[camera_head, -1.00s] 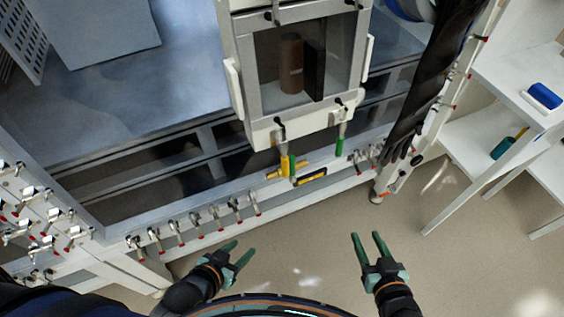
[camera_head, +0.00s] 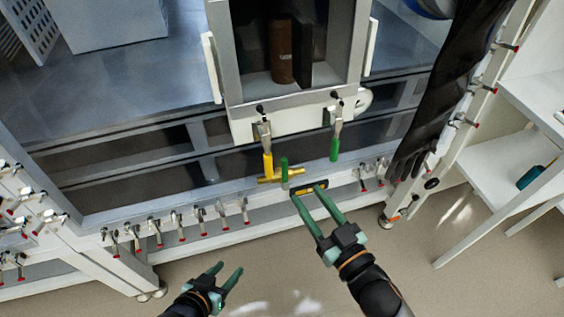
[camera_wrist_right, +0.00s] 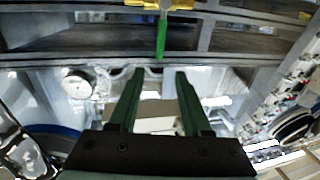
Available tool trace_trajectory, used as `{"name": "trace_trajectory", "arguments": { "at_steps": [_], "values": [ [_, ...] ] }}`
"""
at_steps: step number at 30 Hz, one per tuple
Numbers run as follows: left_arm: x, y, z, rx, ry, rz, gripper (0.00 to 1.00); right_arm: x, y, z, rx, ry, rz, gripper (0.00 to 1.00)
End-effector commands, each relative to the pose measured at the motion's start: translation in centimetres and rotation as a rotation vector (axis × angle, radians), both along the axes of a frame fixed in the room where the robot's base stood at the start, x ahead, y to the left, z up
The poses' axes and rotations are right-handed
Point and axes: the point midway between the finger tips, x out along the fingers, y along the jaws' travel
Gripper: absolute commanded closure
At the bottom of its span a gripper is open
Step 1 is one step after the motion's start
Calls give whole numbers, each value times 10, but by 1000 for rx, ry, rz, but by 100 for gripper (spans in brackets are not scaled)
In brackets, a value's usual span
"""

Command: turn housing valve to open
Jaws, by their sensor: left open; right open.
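A brass-yellow valve body (camera_head: 270,180) with a green lever (camera_head: 284,168) sits below the front of the box housing (camera_head: 290,122). In the right wrist view the green lever (camera_wrist_right: 161,38) hangs from the yellow body (camera_wrist_right: 146,4), beyond the fingertips and roughly centred between them. My right gripper (camera_head: 307,193) is open and empty, its fingertips just below and right of the valve, overlapping a black and yellow plate in the picture. It also shows in the right wrist view (camera_wrist_right: 159,73). My left gripper (camera_head: 228,269) is open and empty, low and away from the valve.
A yellow lever (camera_head: 267,163) and another green lever (camera_head: 335,148) hang from the housing's lower edge on either side. Several red-tipped toggle clamps (camera_head: 180,227) line the bench's front rail. A black glove (camera_head: 425,110) hangs at right. The floor below is clear.

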Motion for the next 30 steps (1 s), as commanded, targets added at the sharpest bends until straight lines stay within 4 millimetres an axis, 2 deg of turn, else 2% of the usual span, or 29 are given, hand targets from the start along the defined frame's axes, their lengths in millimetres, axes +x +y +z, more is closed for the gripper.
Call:
{"name": "trace_trajectory", "arguments": {
  "at_steps": [12, 18, 24, 30],
  "values": [
    [2, 0, -1, 0, -6, 0, 50, 64, 35, 0, 0, -1, -1, 52],
    [2, 1, -3, 1, -7, 1, 50, 88, 49, 0, 1, 0, 0, 52],
    [-1, 1, -5, 2, -1, 1, 50, 99, 55, 0, -1, 2, -1, 52],
    [-4, 2, -6, 2, 5, 2, 50, 100, 56, 0, -1, 2, -1, 52]
  ]
}}
